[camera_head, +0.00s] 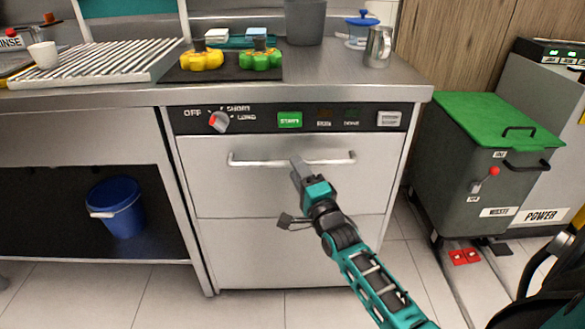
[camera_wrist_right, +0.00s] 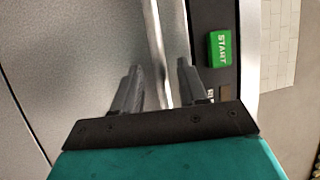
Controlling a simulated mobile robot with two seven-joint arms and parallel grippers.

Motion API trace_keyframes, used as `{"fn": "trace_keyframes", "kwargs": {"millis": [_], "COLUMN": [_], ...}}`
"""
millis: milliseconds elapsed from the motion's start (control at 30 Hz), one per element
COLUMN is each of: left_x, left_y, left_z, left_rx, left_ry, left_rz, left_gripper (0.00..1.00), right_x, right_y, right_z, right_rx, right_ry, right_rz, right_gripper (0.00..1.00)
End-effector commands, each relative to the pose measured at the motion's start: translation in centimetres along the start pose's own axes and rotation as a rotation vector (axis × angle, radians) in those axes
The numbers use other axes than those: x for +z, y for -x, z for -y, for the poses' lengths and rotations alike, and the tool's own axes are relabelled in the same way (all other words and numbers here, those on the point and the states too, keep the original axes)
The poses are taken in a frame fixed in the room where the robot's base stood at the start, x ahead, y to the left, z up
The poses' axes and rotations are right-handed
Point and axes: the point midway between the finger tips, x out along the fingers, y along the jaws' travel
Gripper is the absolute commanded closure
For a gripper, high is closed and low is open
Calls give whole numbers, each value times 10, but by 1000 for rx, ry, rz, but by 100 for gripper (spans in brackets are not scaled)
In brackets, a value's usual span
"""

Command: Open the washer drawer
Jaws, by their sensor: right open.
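The washer drawer (camera_head: 222,190) is the pale steel front below the control panel and appears closed. Its horizontal bar handle (camera_head: 248,163) runs across the upper part of the drawer. My right gripper (camera_head: 297,168) reaches up to the handle near its middle and hides part of it. In the right wrist view the handle (camera_wrist_right: 154,40) passes between the spread fingers of my right gripper (camera_wrist_right: 160,82). The fingers are open, one on each side of the bar, with visible gaps. My left gripper is not in view.
Above the drawer is a control panel with a red-tipped knob (camera_head: 219,122) and a green START button (camera_head: 290,120). A blue bucket (camera_head: 122,212) stands under the counter at left. A green-lidded waste bin (camera_head: 480,160) stands at right. The floor in front is clear.

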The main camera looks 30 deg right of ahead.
Motion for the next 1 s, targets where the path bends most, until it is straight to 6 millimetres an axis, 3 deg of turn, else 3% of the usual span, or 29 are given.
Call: {"fn": "trace_keyframes", "kwargs": {"millis": [233, 600, 1000], "left_x": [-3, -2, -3], "left_y": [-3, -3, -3], "left_z": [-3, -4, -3], "left_rx": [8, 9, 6], "left_ry": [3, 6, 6], "left_rz": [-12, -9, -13], "left_gripper": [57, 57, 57], "right_x": [1, 0, 0], "right_y": [-28, -32, -32], "right_z": [-1, 0, 0], "right_rx": [0, 1, 1], "right_ry": [0, 0, 0], "right_rz": [1, 1, 1], "right_gripper": [58, 58, 95]}}
